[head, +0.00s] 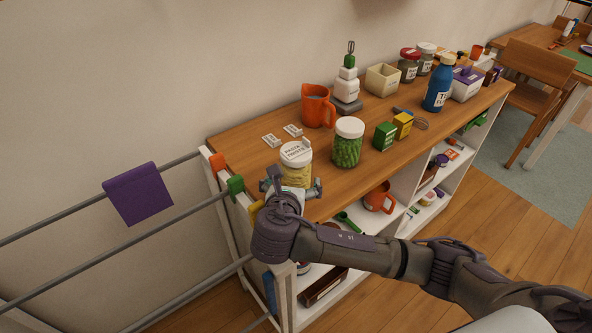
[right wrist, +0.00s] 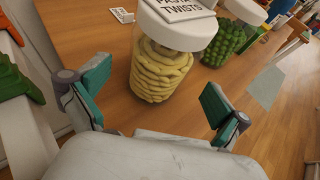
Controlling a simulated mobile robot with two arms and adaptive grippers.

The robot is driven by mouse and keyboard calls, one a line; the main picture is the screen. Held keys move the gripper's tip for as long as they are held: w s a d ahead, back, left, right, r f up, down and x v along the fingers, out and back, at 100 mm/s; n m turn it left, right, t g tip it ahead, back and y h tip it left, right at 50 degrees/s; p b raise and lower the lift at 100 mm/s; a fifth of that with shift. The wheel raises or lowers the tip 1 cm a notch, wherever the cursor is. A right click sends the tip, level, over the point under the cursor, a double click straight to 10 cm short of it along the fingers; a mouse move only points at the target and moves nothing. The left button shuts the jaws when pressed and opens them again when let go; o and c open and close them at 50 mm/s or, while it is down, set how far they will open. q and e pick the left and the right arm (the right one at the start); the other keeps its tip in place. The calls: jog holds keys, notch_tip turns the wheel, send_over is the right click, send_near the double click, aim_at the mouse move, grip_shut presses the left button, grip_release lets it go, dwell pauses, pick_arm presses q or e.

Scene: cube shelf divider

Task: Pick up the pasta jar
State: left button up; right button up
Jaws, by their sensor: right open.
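The pasta jar (head: 297,165) is clear with yellow twists inside and a white lid labelled "PASTA TWISTS". It stands upright near the front left end of the wooden shelf top. My right gripper (head: 291,189) is at the jar's near side. In the right wrist view the jar (right wrist: 160,70) stands just beyond and between the spread fingers of the gripper (right wrist: 152,97), with visible space on both sides. The gripper is open and empty. My left gripper does not show.
A green-filled jar (head: 347,147) stands close to the right of the pasta jar. An orange jug (head: 317,107), small white cards (head: 271,140) and green and yellow boxes (head: 384,136) are nearby. A rail with a purple cloth (head: 138,194) is at left.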

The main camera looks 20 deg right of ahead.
aim_at(296, 159)
jog(key=x, duration=0.4)
jog(key=shift+w+d+f, duration=0.1)
jog(key=shift+w+d, duration=0.05)
jog(key=shift+w, duration=0.1)
jog(key=shift+w+d+f, duration=0.1)
jog(key=shift+w+f, duration=0.05)
jog(key=shift+w, duration=0.15)
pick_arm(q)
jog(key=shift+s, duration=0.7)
pick_arm(e)
jog(key=c, duration=1.5)
jog(key=shift+o, duration=0.2)
jog(key=shift+w+r, duration=0.1)
jog(key=shift+r, duration=0.8)
notch_tip(296, 159, up, 2)
jog(key=shift+r, duration=0.25)
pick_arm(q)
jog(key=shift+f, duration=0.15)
pick_arm(e)
jog(key=s+d+r, duration=0.5)
jog(key=d+r, duration=0.1)
jog(key=d, duration=0.4)
jog(key=shift+s+r, duration=0.35)
jog(key=shift+r, duration=0.05)
jog(key=shift+d, duration=0.15)
